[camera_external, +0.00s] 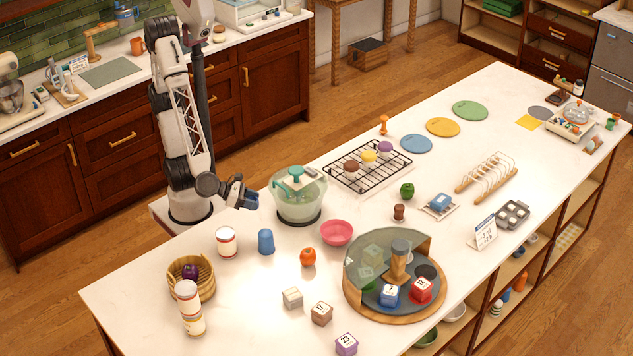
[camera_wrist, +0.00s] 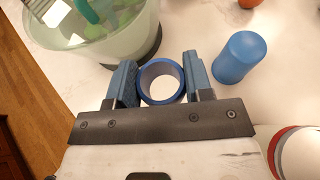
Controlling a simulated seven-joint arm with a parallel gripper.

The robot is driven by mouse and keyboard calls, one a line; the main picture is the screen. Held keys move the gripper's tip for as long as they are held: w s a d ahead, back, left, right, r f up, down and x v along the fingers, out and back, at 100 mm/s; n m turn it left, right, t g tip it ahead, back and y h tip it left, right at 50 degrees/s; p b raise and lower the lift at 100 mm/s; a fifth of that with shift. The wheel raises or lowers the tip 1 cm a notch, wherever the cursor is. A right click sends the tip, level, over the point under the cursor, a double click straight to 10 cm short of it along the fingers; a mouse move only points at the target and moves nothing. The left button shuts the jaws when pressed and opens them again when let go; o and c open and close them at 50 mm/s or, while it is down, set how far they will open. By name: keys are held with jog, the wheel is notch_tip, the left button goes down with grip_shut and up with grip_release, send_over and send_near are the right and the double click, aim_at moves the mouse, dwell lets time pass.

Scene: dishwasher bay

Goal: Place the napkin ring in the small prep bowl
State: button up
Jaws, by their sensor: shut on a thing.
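My gripper (camera_wrist: 160,80) is shut on a blue napkin ring (camera_wrist: 162,102), which sits between the two blue fingers with its opening facing the wrist camera. In the external view my gripper (camera_external: 240,194) is above the left part of the white counter, left of the mixing bowl; the ring is hard to tell from the fingers there. The small pink bowl (camera_external: 336,233), which fits the small prep bowl, stands on the counter right of my gripper and looks empty. It is not in the wrist view.
A clear green-tinted mixing bowl (camera_external: 299,196) stands between my gripper and the pink bowl. A blue cup (camera_external: 266,242), a white can (camera_external: 227,243) and a tomato (camera_external: 308,257) stand in front. A round tray with a clear cover (camera_external: 350,245) is at the right.

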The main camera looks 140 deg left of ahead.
notch_tip(320, 180, up, 9)
jog(key=w, duration=0.1)
jog(key=w+a+n+g+y, duration=0.1)
jog(key=w+a+n+g, duration=0.15)
jog(key=w, duration=0.35)
jog(key=w+a+r+n+g+y, duration=0.1)
jog(key=w+a, duration=0.3)
jog(key=w, duration=0.3)
jog(key=w+a+n+g+y, duration=0.1)
jog(key=w+a, duration=0.2)
jog(key=w, duration=0.3)
jog(key=w+a+f+n+g, duration=0.1)
jog(key=w+a+f, duration=0.4)
jog(key=w+f, duration=0.1)
jog(key=shift+a+n+g, duration=0.25)
jog(key=shift+n+g, duration=0.1)
jog(key=shift+f, duration=0.15)
notch_tip(320, 180, down, 6)
jog(key=shift+f, duration=0.15)
jog(key=shift+f, duration=1.8)
